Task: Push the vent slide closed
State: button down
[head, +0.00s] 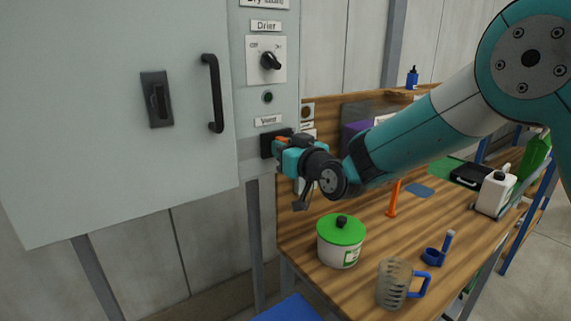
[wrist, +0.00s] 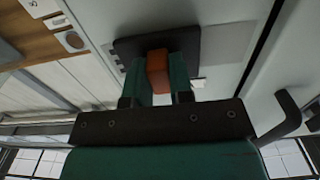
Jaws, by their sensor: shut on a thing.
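The vent slide is a black plate (wrist: 126,47) with an orange knob (wrist: 157,73), mounted on the grey cabinet panel under the "Vent" label (head: 268,121). In the wrist view my gripper (wrist: 160,75) has its two teal fingers on either side of the orange knob, shut on it. In the head view my gripper (head: 284,144) is at the slide and covers much of it. A bit of the orange knob shows at the gripper's upper left, and part of the black plate (head: 266,145) shows left of the gripper. The slide's exact position along its track is hard to tell.
A cabinet door with a black handle (head: 214,94) is left of the slide. The drier knob (head: 271,61) is above it. Below my arm, the wooden bench holds a green-lidded pot (head: 341,241), a clear jug (head: 394,284) and a blue scoop (head: 434,256). A wooden board stands behind the bench.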

jog(key=shift+w+d+r, duration=0.1)
jog(key=shift+w+d, duration=0.25)
jog(key=shift+d, duration=0.1)
jog(key=c, duration=1)
grip_release()
jog(key=shift+w+d, duration=0.1)
jog(key=shift+d, duration=0.05)
jog(key=shift+b, duration=0.35)
jog(key=b+v, duration=0.8)
jog(key=v, duration=0.9)
jog(key=shift+s, duration=0.25)
